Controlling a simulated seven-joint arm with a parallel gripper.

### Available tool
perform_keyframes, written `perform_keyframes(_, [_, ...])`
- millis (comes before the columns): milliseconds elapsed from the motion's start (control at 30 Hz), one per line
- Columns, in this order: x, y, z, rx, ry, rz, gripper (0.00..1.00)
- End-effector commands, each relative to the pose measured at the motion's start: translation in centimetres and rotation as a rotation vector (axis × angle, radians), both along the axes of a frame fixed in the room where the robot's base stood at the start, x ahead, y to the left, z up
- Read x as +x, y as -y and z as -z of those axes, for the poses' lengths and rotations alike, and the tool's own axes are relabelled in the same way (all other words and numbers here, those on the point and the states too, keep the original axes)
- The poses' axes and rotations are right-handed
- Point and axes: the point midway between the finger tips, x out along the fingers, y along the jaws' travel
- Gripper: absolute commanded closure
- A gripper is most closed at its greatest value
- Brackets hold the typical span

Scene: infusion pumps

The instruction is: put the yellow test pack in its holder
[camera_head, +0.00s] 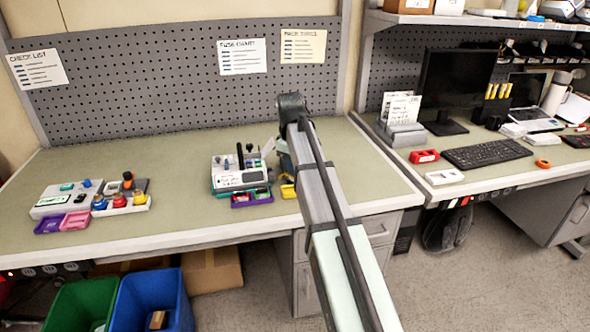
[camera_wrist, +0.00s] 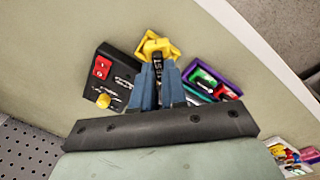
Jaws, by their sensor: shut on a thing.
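My gripper (camera_wrist: 158,82) points down at the bench, its two blue fingers shut on a narrow piece with a dark, white-lettered face, which I take as the test pack (camera_wrist: 158,62). A yellow tray-like holder (camera_wrist: 150,46) lies just beyond the fingertips in the wrist view. The pack's far end overlaps it there; I cannot tell whether it is inside or above. In the head view the yellow holder (camera_head: 288,191) shows on the bench right of the near pump, partly behind my arm. The pack and fingertips are hidden there by my arm.
A white pump (camera_head: 240,180) stands left of my gripper, with a purple tray (camera_head: 252,200) in front. A dark panel (camera_wrist: 122,72) with red and yellow parts lies beside the fingers. Another pump group (camera_head: 90,200) stands farther left. The bench between the groups is clear.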

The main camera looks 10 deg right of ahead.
Motion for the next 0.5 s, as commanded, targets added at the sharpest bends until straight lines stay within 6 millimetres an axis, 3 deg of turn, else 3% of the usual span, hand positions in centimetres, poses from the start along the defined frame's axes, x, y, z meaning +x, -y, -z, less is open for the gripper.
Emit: perform_keyframes(500, [2.0, 0.0, -0.3, -0.014, 0.028, -0.664, 1.0])
